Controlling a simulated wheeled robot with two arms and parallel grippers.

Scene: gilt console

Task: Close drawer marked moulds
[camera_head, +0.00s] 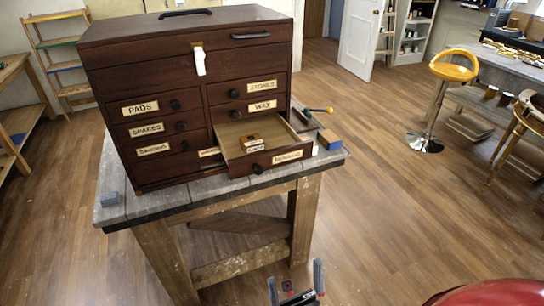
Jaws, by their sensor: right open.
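The dark wooden chest (135,60) stands on a grey-topped workbench. One drawer (270,161) low in its right column is pulled out, with its inside showing. The label on its front is too small to read surely, so I cannot tell whether it says moulds. A small tan object and pale labels show in or around the open drawer. The other drawers I can see look shut, including those labelled PADS (140,108) and WAX (262,106). My right gripper (295,282) is at the bottom edge, its fingers apart and empty, well below and apart from the drawer. My left gripper is not in view.
A yellow stool (454,66) stands at right. A red rounded surface (490,293) fills the bottom right corner. Floor right of the bench is clear.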

